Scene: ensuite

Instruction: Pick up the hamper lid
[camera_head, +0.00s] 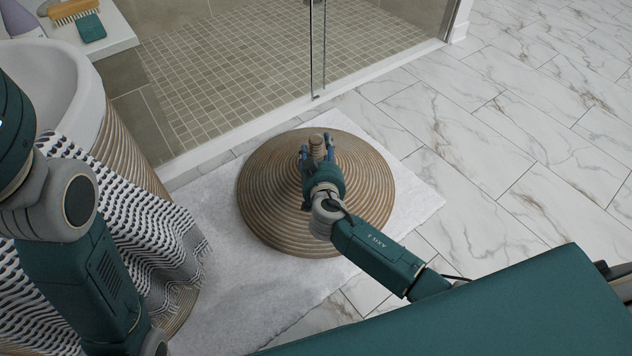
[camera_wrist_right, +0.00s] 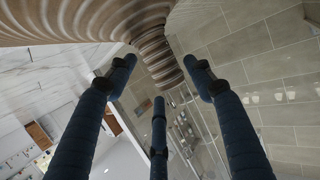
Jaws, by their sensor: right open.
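The hamper lid (camera_head: 265,205) is a round, ribbed, tan wicker cone with a knob (camera_head: 317,148) on top. It lies on a white mat on the floor, in the middle of the head view. My right gripper (camera_head: 318,150) is over the lid, its fingers around the knob. In the right wrist view the open fingers (camera_wrist_right: 160,80) stand apart on either side of the ribbed knob (camera_wrist_right: 158,55), with a third finger below; I cannot tell if any touches it. The lid's ribbed surface (camera_wrist_right: 60,18) fills the top of that view. My left gripper is not in view; only my left arm shows.
The open wicker hamper (camera_head: 118,150) with a white liner and a patterned cloth (camera_head: 150,225) stands at the left. A glass shower with a low curb (camera_head: 330,93) lies behind the mat (camera_head: 225,300). A ledge (camera_head: 112,35) holds a brush and soap. Marble floor (camera_head: 520,130) is clear at the right.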

